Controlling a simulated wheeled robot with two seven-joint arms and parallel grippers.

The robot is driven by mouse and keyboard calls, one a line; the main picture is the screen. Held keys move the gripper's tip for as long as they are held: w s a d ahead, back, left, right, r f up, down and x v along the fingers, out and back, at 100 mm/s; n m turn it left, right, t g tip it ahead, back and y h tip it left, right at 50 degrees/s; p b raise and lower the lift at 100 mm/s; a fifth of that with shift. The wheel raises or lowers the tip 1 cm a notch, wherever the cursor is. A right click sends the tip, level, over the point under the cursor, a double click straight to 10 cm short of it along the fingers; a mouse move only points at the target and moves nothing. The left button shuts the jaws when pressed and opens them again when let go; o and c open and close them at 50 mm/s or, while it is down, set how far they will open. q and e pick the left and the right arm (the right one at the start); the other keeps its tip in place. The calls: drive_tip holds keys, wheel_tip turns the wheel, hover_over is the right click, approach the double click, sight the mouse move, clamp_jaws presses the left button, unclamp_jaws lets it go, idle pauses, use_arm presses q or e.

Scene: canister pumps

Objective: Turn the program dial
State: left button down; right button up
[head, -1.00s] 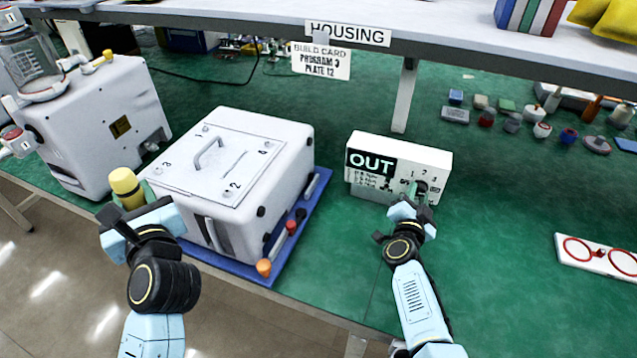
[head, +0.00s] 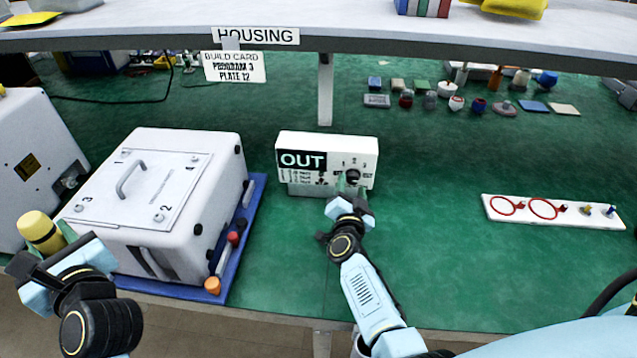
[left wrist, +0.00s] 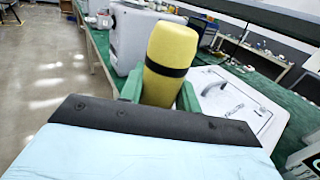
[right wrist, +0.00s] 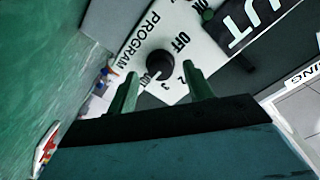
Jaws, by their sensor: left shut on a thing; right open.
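The program dial (right wrist: 159,65) is a round black knob on the white control box (head: 327,146), with OFF, PROGRAM and number marks around it. It also shows in the head view (head: 353,176), partly behind my right gripper. The box display (head: 301,160) reads OUT. My right gripper (right wrist: 160,90) is open, its green fingers pointing at the dial, one to each side and a little short of it. My left gripper (head: 55,243) is shut on a yellow cylinder with a black band (left wrist: 170,60), held at the left beside the white housing.
The white housing (head: 140,222) with a handled lid sits on a blue tray (head: 255,190). A build card (head: 234,66) reads PROGRAM 3, PLATE 12. A white board with red rings (head: 550,210) lies at right. Several small parts stand behind.

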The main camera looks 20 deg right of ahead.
drive_tip(key=v, duration=1)
drive_tip(key=shift+a+p, duration=0.2)
drive_tip(key=shift+p, duration=0.2)
drive_tip(key=shift+s+f, duration=0.1)
drive_tip(key=shift+s, duration=0.05)
